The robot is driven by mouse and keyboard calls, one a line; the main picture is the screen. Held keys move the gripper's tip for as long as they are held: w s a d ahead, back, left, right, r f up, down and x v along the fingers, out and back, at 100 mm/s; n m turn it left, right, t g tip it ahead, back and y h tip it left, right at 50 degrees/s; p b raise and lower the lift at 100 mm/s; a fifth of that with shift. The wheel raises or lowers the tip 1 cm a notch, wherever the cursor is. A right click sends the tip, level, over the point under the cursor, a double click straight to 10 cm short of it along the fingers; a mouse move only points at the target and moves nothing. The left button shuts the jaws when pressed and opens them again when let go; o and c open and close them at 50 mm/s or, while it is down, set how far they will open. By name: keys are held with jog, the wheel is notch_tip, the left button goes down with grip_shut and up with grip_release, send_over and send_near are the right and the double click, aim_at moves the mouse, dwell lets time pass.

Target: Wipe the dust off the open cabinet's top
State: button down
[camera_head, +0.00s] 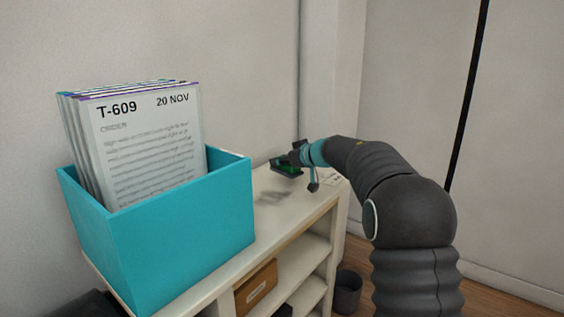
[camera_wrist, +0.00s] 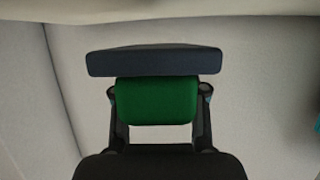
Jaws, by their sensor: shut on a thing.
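The open cabinet (camera_head: 330,203) is a cream shelf unit with open compartments, its top running from the front left to the back right in the head view. A dark smudge of dust (camera_head: 273,195) lies on the top, right of the teal box. My gripper (camera_head: 296,160) is over the far part of the top, shut on a green block with a dark pad. In the wrist view the green grip (camera_wrist: 156,101) sits between my two fingers, and the dark pad (camera_wrist: 156,60) is beyond it. I cannot tell whether the pad touches the top.
A teal box (camera_head: 190,235) of upright papers fills the near left of the top. A white paper or label (camera_head: 335,178) lies near the far right edge. A brown box (camera_head: 256,289) sits on a shelf, and a dark bin (camera_head: 347,291) stands on the floor.

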jog(key=shift+r, duration=0.1)
jog(key=shift+r, duration=2.95)
jog(key=shift+r, duration=1.5)
